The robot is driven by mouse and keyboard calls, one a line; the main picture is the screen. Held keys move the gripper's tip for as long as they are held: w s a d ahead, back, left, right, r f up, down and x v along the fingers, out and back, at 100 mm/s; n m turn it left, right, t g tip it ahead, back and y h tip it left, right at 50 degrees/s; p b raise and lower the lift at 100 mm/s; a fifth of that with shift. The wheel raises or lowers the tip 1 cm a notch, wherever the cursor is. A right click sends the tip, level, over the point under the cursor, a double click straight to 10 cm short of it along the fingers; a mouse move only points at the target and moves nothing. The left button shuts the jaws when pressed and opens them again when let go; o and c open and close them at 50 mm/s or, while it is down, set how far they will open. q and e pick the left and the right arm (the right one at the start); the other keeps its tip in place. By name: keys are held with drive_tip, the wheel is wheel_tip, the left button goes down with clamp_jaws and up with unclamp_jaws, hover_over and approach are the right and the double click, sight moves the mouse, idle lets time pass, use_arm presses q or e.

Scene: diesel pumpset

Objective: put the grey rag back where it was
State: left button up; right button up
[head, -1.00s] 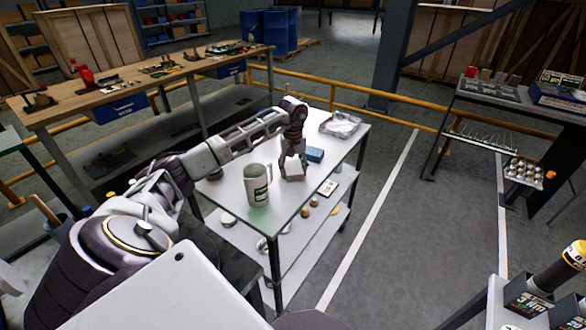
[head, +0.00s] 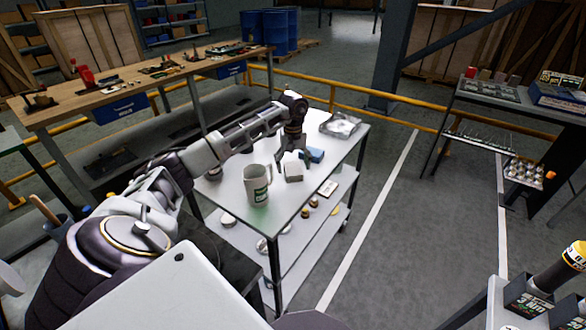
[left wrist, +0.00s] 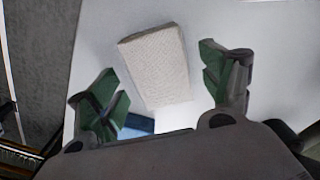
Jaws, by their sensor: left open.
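The grey rag (head: 293,172) is a pale, folded block lying on the white top of the trolley (head: 230,192). It also shows in the left wrist view (left wrist: 157,66), lying flat between and beyond the fingers, touched by neither. My left gripper (head: 294,160) is open and empty, just above and behind the rag. A blue folded cloth (head: 312,155) lies behind the rag; part of it shows in the left wrist view (left wrist: 137,125). My right gripper is not in view.
A pale mug (head: 257,186) with a green label stands left of the rag. The lower shelf holds several small round items. A yellow rail (head: 400,98) runs behind.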

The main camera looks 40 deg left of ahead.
sight(293, 167)
use_arm(q)
wheel_tip(293, 167, up, 10)
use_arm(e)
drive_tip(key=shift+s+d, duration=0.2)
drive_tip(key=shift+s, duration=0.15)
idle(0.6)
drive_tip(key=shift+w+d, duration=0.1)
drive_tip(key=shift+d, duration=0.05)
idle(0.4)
